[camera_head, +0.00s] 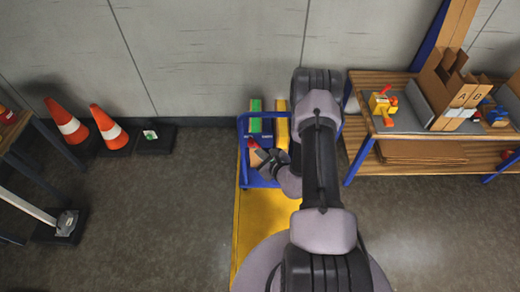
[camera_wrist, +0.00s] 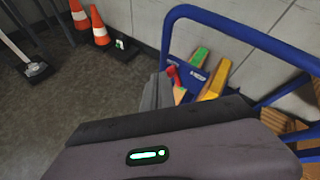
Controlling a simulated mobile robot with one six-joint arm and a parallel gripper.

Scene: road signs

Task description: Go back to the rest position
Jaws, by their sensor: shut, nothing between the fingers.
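My gripper (camera_head: 268,163) is at the end of my arm, over the near part of a blue cart (camera_head: 242,150). Its fingers are shut and hold nothing. In the wrist view my gripper (camera_wrist: 158,92) fills the lower middle, with the blue cart's rail (camera_wrist: 225,14) behind it. My arm reaches forward from the bottom of the head view and hides part of the cart.
The cart holds green (camera_head: 255,118) and yellow (camera_head: 281,125) pieces. Orange cones (camera_head: 66,123) stand at left by the wall. A wooden workbench (camera_head: 410,157) with boxes stands at right. The floor left of the cart (camera_head: 160,215) is clear.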

